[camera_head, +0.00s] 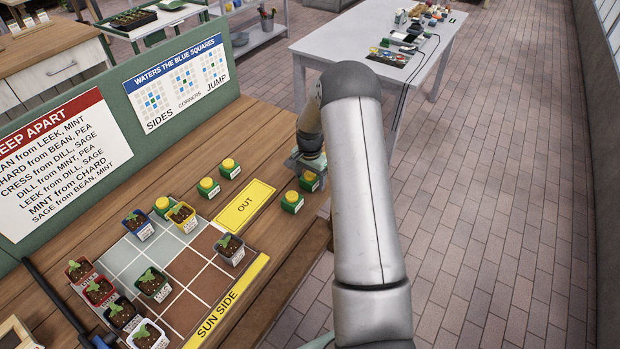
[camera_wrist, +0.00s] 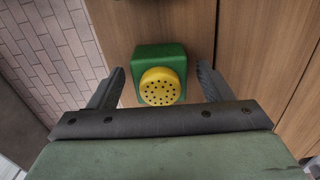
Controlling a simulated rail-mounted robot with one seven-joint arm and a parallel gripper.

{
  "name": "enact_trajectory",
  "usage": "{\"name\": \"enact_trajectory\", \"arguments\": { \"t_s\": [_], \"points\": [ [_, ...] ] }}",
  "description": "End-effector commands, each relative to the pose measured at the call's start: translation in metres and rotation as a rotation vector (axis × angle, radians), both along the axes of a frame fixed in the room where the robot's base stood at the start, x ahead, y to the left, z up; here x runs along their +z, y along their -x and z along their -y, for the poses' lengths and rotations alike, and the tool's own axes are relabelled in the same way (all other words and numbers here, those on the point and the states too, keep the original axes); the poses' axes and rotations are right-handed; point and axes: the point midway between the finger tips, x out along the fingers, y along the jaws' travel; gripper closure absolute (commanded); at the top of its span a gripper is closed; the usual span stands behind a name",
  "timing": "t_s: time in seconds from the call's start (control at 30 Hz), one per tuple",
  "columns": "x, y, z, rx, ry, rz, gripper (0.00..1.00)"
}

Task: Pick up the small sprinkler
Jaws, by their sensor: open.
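Several sprinklers with green square bases and yellow round tops stand on the wooden bench; I cannot tell by size which is the small one. One sprinkler (camera_head: 309,182) stands near the bench's right edge, just under my gripper (camera_head: 308,163), with another sprinkler (camera_head: 292,202) beside it. In the wrist view, a sprinkler (camera_wrist: 160,86) with a perforated yellow top lies between the two fingers of my open gripper (camera_wrist: 161,74), with gaps on both sides. More sprinklers stand left of the OUT sign: one (camera_head: 229,169), one (camera_head: 208,187) and one (camera_head: 164,207) by the grid.
A tiled grid (camera_head: 200,255) holds potted seedlings, with more pots along its left edge. The yellow OUT sign (camera_head: 244,206) lies flat beside it. A green board (camera_head: 130,95) with signs stands behind. A white table (camera_head: 330,48) stands beyond my arm. Bare bench lies around the OUT sign.

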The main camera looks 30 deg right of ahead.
Motion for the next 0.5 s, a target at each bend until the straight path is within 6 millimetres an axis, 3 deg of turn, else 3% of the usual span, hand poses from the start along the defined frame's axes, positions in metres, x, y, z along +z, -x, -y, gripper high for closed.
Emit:
{"name": "enact_trajectory", "arguments": {
  "t_s": [0.2,0.37,0.4,0.5],
  "points": [
    [-0.001,-0.0002,0.0001,0.0,0.0,0.0,0.3],
    [-0.0008,-0.0001,0.0,0.0,0.0,0.0,0.75],
    [-0.0008,-0.0001,0.0,0.0,0.0,0.0,0.79],
    [-0.0004,-0.0003,0.0002,0.0,0.001,0.0,0.79]
  ]
}}
